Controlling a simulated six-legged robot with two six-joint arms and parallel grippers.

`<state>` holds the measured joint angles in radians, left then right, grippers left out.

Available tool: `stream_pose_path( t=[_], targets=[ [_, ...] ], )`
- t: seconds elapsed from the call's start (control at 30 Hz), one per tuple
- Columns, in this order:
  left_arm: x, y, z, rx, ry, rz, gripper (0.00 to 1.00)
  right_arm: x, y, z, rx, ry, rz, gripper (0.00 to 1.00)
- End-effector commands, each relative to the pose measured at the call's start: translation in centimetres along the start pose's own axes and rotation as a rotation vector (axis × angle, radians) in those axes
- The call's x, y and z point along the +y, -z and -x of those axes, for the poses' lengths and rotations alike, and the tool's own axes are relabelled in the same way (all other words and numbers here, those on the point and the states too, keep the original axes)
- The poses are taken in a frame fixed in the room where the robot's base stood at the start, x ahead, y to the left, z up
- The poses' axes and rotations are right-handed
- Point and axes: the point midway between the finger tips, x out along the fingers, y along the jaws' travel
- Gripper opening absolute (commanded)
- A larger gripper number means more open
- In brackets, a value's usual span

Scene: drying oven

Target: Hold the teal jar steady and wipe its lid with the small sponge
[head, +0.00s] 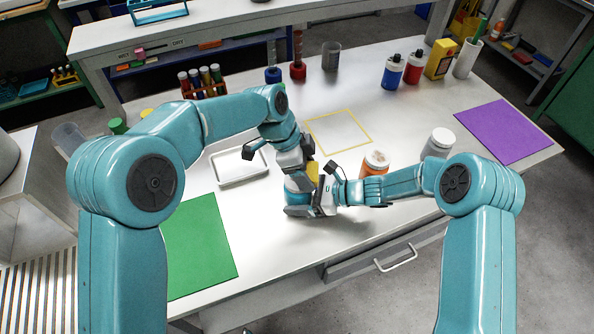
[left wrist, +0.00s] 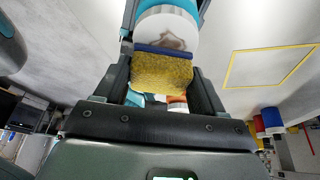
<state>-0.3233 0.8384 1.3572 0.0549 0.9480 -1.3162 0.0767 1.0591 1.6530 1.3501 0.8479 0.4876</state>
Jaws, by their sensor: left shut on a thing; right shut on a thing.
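My left gripper (left wrist: 160,85) is shut on the small sponge (left wrist: 160,72), which is yellow with a dark blue layer along its far edge. The sponge also shows as a yellow patch in the head view (head: 313,171). Just beyond it in the left wrist view is the teal jar (left wrist: 166,28), with a white lid bearing a brownish smear. The blue layer overlaps the lid's edge; I cannot tell whether they touch. My right gripper (head: 334,194) is shut on the jar, close beside the left gripper above the table's front. The arms hide most of the jar in the head view.
A jar with an orange label (head: 375,163) and a white-lidded grey jar (head: 439,143) stand close to my right arm. A white tray (head: 240,167), green mat (head: 198,245), yellow-outlined square (head: 338,131) and purple mat (head: 503,131) lie on the table. Bottles stand farther back.

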Motion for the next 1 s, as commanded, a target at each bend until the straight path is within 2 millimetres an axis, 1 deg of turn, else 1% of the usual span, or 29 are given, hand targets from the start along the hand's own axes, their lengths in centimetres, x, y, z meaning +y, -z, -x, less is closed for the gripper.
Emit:
stream_pose_path(
  t=[0.03,0.1,0.17,0.7,0.83,1.0],
  targets=[
    [0.0,0.1,0.4,0.0,0.001,0.0,0.45,0.0,0.0,0.0,0.0,-0.001,0.0,0.48],
    [0.0,0.8,2.0,0.002,0.005,-0.001,0.45,0.0,0.0,0.0,0.0,0.0,0.0,0.48],
    [0.0,0.8,2.3,0.001,0.003,0.0,0.45,0.0,0.0,0.0,0.0,0.0,0.0,0.48],
    [0.0,2.7,6.8,0.001,0.003,0.0,0.45,0.0,0.0,0.0,0.0,0.0,0.0,0.48],
    [0.0,2.9,7.3,0.0,0.001,0.001,0.45,0.0,0.0,0.0,0.0,0.0,0.0,0.48],
    [0.1,2.9,7.5,0.0,0.001,0.001,0.45,0.0,0.0,0.0,0.0,0.0,0.0,0.48]
  ],
)
